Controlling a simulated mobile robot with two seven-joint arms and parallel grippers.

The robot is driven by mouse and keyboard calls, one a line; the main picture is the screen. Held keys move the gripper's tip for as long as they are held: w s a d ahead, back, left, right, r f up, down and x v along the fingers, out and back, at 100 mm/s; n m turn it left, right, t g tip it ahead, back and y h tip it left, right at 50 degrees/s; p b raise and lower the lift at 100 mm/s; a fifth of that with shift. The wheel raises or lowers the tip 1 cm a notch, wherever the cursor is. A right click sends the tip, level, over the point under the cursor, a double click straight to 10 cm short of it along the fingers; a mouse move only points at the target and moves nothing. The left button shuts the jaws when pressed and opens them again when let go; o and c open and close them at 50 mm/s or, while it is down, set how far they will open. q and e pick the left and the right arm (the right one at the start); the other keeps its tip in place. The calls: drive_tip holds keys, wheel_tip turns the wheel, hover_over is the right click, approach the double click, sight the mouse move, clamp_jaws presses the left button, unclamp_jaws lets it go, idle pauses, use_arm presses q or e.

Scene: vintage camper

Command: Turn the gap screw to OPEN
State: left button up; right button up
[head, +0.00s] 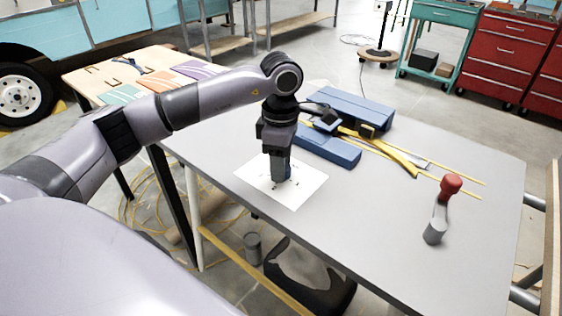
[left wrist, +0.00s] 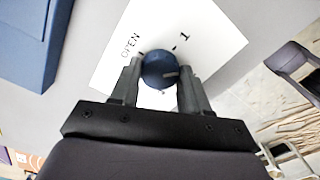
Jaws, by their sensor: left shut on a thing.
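The gap screw (left wrist: 158,68) has a round dark blue knob with a pale pointer mark. It stands on a white sheet (head: 308,190) on the grey table. In the left wrist view the sheet shows the word OPEN at the left and a 1 at the right of the knob. The pale mark on the knob points to the right, toward the right finger. My left gripper (head: 281,178) points down over the sheet. In the left wrist view its two fingers (left wrist: 160,85) are shut on the knob, one on each side. My right gripper is not in view.
Blue blocks (head: 345,105) and yellow strips (head: 400,158) lie behind the gripper on the table (head: 365,215). A crank with a red knob (head: 451,185) stands at the right. The table between the sheet and the crank is clear.

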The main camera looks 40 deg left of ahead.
use_arm(q)
drive_tip(key=n, duration=0.3)
drive_tip(key=shift+r+n, duration=0.1)
drive_tip(key=shift+n, duration=0.3)
drive_tip(key=n, duration=0.3)
drive_tip(key=shift+n, duration=0.3)
drive_tip(key=n+p, duration=0.1)
drive_tip(key=n, duration=0.5)
drive_tip(key=n+p, duration=0.1)
drive_tip(key=n, duration=0.5)
drive_tip(key=shift+n, duration=0.4)
drive_tip(key=n+p, duration=0.1)
drive_tip(key=n, duration=0.5)
drive_tip(key=o, duration=1.1)
drive_tip(key=shift+c, duration=0.2)
